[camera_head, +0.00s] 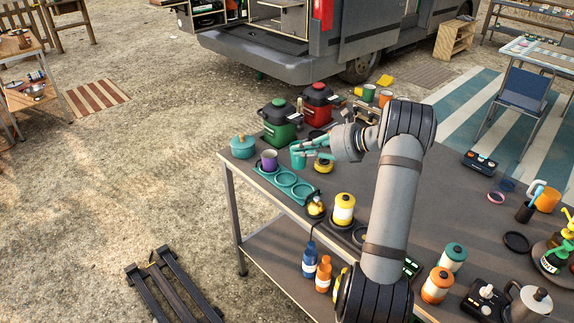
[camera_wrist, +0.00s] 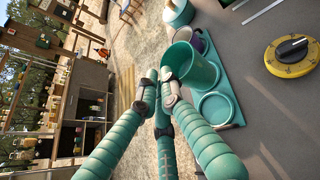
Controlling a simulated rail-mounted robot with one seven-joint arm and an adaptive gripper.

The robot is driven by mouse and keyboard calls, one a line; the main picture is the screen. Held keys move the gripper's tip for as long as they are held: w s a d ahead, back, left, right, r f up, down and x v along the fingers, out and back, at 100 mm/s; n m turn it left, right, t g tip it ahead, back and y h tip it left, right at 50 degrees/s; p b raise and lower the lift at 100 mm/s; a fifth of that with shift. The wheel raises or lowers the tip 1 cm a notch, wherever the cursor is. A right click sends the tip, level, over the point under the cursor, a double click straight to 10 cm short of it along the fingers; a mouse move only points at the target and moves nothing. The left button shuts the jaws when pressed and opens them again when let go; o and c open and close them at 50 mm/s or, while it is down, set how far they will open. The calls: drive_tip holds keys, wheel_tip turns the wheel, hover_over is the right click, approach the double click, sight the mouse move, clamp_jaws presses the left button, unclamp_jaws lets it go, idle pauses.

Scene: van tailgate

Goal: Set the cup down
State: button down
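A teal cup (camera_head: 299,160) is at my gripper (camera_head: 294,147), over or just behind the teal tray (camera_head: 257,170) in the head view. In the wrist view the cup (camera_wrist: 205,72) is tilted across the picture, and the fingertips of my gripper (camera_wrist: 160,76) close together at its rim. The cup hides the tray's middle part there; a gap beneath it cannot be judged. A purple cup (camera_head: 269,160) stands in the tray's left ring, partly hidden behind the teal cup in the wrist view (camera_wrist: 204,41).
A teal pot (camera_head: 243,147) stands left of the tray, by the table edge. Green (camera_head: 280,122) and red (camera_head: 318,101) lidded containers stand behind. A yellow dial timer (camera_wrist: 291,54) lies beside the tray. A yellow-and-white canister (camera_head: 343,210) stands in front.

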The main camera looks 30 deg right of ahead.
drive_tip(key=w+a+f, duration=0.1)
drive_tip(key=f, duration=0.1)
drive_tip(key=w+a+f, duration=0.1)
drive_tip(key=f, duration=0.1)
drive_tip(key=w+a+f+p, duration=0.1)
drive_tip(key=f, duration=0.1)
drive_tip(key=shift+w+f, duration=0.15)
drive_tip(key=shift+f, duration=0.2)
drive_tip(key=c, duration=2.4)
unclamp_jaws()
drive_tip(key=shift+f, duration=0.2)
drive_tip(key=shift+c, duration=0.2)
drive_tip(key=o, duration=0.5)
drive_tip(key=shift+r, duration=0.1)
